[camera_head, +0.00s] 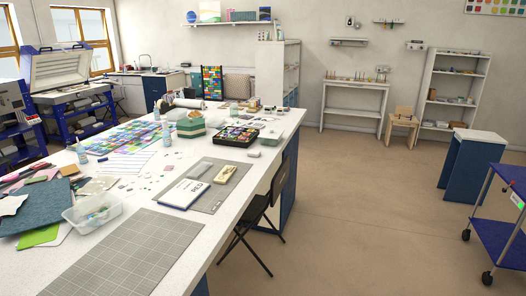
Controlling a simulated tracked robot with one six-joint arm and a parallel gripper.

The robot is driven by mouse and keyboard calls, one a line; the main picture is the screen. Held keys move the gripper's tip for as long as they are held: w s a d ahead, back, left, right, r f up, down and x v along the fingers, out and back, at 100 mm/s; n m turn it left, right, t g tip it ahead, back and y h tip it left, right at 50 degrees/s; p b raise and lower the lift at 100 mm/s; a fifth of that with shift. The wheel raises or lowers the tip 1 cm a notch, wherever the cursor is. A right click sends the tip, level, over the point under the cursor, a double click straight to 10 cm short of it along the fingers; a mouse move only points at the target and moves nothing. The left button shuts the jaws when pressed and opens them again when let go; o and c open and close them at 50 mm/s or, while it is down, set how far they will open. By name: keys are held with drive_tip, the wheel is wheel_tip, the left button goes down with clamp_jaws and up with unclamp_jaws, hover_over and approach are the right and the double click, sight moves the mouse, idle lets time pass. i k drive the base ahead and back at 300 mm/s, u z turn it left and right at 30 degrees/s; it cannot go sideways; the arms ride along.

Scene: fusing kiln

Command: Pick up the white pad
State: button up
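A clear plastic tub (92,212) and a larger bare grey mat (108,258) are at the table's near end. A black tray of coloured pieces (236,136) stands behind the pad. A black folding chair (250,222) stands against the right side. The floor (350,220) to the right is open.

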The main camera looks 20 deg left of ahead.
sight(254, 153)
drive_tip(key=u, duration=0.05)
drive_tip(key=i, duration=2.75)
drive_tip(key=u, duration=1.55)
drive_tip(key=i, duration=0.3)
drive_tip(key=z, duration=0.1)
